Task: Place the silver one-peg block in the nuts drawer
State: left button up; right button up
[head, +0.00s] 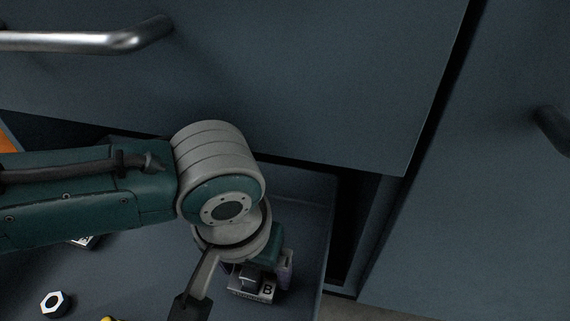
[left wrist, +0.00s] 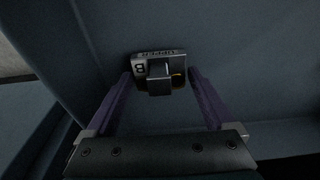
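The silver one-peg block (head: 252,285), marked with a B, is low in the head view, over the floor of the open drawer (head: 140,285) near its right side. In the left wrist view the block (left wrist: 160,72) shows its peg and a lettered side. My left gripper (head: 258,275) points down at the block. Its purple fingers (left wrist: 160,75) stand on either side of the block, with what look like narrow gaps. Whether the block rests on the drawer floor is hard to tell. My right gripper is not in view.
A hex nut (head: 55,304) lies in the drawer at lower left, with a partly hidden lettered piece (head: 86,241) and a cut-off yellow thing (head: 108,318). A closed drawer front with a metal handle (head: 85,40) overhangs behind. Another handle (head: 553,128) is at right.

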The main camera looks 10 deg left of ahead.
aim_at(248, 279)
pick_arm(q)
jog(key=shift+o, duration=0.6)
jog(key=shift+r, duration=0.1)
jog(key=shift+s+r+p, duration=0.1)
jog(key=shift+r+p, duration=0.2)
notch_tip(248, 279, up, 12)
jog(key=s+f+p, duration=0.1)
jog(key=s+p, duration=0.1)
jog(key=p, duration=0.8)
jog(key=s+d+r+m+h, duration=0.2)
jog(key=s+d+r+h, duration=0.1)
jog(key=s+d+r, duration=0.15)
jog(key=s+a+r+t+y, duration=0.1)
jog(key=s+a+r, duration=0.1)
jog(key=a, duration=0.4)
jog(key=s+a+r+y, duration=0.1)
jog(key=s+a+r, duration=0.1)
jog(key=s+a, duration=0.3)
jog(key=shift+s+a+t+y, duration=0.3)
jog(key=shift+a+t+y, duration=0.1)
jog(key=shift+a, duration=0.8)
jog(key=shift+r, duration=0.1)
